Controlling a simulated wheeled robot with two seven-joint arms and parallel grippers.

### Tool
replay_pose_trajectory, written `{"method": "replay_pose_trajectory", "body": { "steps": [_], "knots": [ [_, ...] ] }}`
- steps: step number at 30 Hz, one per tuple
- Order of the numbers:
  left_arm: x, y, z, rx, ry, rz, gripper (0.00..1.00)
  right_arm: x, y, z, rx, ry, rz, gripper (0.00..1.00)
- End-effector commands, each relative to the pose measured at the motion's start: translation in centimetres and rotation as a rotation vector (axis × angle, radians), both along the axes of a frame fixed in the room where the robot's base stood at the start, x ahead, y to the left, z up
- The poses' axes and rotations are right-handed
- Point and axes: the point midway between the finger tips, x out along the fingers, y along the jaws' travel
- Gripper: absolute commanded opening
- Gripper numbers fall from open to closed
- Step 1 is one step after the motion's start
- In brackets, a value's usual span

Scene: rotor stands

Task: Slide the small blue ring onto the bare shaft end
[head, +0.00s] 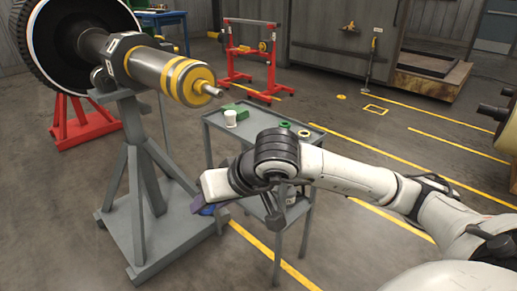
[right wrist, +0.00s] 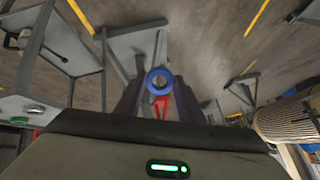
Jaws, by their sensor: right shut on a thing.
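The rotor's bare shaft end (head: 212,90) is a thin, light metal stub. It sticks out of the yellow-banded end of the grey rotor (head: 155,68). My right gripper (head: 213,205) is below the shaft end and well apart from it, beside the trolley. It is shut on the small blue ring (head: 207,210), which is mostly hidden in the head view. In the right wrist view the blue ring (right wrist: 149,84) sits between the fingertips of the gripper (right wrist: 160,94), its hole facing the camera. My left gripper is not in view.
A grey stand (head: 139,180) with a wide base carries the rotor. A red stand (head: 245,62) is farther back. Open floor lies at right.

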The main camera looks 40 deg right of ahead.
Motion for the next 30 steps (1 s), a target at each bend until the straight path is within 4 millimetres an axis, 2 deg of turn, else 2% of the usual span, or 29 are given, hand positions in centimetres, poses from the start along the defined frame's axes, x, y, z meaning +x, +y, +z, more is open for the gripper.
{"method": "replay_pose_trajectory", "body": {
  "steps": [1,4,8,13,18,23,30],
  "knots": [
    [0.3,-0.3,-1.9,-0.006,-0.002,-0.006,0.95,0.9,-1.5,-0.2,0.019,-0.099,-0.018,0.08],
    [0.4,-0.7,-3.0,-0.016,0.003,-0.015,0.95,2.3,-3.7,2.7,0.057,-0.281,-0.043,0.08],
    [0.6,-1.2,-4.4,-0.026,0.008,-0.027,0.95,3.1,-6.4,6.3,0.098,-0.482,-0.071,0.08],
    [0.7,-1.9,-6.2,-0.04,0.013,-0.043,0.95,2.6,-9.9,11.4,0.127,-0.703,-0.109,0.08],
    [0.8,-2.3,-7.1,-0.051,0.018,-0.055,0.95,1.1,-12.0,15.6,0.133,-0.831,-0.137,0.08],
    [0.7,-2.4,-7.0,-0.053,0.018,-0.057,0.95,0.6,-12.6,17.2,0.139,-0.864,-0.149,0.08],
    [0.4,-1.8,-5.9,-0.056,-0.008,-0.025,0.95,1.7,-12.6,17.8,0.143,-0.865,-0.152,0.08]
  ]
}}
